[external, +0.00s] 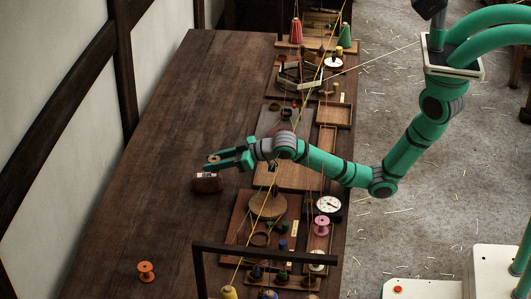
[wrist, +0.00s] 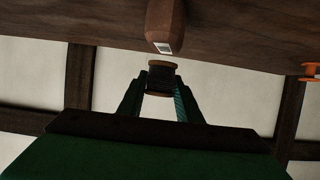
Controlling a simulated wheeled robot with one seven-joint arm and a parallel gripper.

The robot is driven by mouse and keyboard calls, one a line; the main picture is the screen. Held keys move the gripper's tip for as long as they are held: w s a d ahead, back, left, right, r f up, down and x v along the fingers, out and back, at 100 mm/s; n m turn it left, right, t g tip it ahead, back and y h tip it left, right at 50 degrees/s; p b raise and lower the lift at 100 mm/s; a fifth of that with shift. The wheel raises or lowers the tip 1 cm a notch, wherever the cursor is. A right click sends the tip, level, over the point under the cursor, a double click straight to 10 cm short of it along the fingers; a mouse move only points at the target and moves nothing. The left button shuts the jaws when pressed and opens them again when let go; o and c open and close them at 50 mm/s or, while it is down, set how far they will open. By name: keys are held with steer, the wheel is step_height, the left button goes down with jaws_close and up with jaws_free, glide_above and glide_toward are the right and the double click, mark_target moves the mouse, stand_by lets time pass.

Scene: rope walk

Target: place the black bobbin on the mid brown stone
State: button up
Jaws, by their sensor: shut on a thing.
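The black bobbin (wrist: 160,77), dark thread between brown end flanges, is held between the fingertips of my gripper (wrist: 159,88) in the wrist view. In the external view its brown end (external: 214,158) shows at the tips of my gripper (external: 221,160). The brown stone (external: 207,183), a dark reddish block with a small white label, lies on the table just below the bobbin in the picture. The stone also shows just past the bobbin in the wrist view (wrist: 165,25). The bobbin looks apart from the stone; the exact gap is hard to tell.
An orange bobbin (external: 146,271) stands alone at the table's lower left. To the right are a round wooden piece (external: 268,205), a dial (external: 328,205), a pink spool (external: 321,225) and stretched cords (external: 262,215). The table's left part (external: 150,190) is mostly clear.

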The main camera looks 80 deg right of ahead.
steer(key=shift+f, duration=1.15)
steer(key=shift+f, duration=0.1)
steer(key=o, duration=1)
steer(key=shift+s+r, duration=0.2)
steer(key=shift+s, duration=0.2)
steer(key=v, duration=1.1)
steer(key=shift+s+r, duration=0.1)
steer(key=shift+r, duration=0.05)
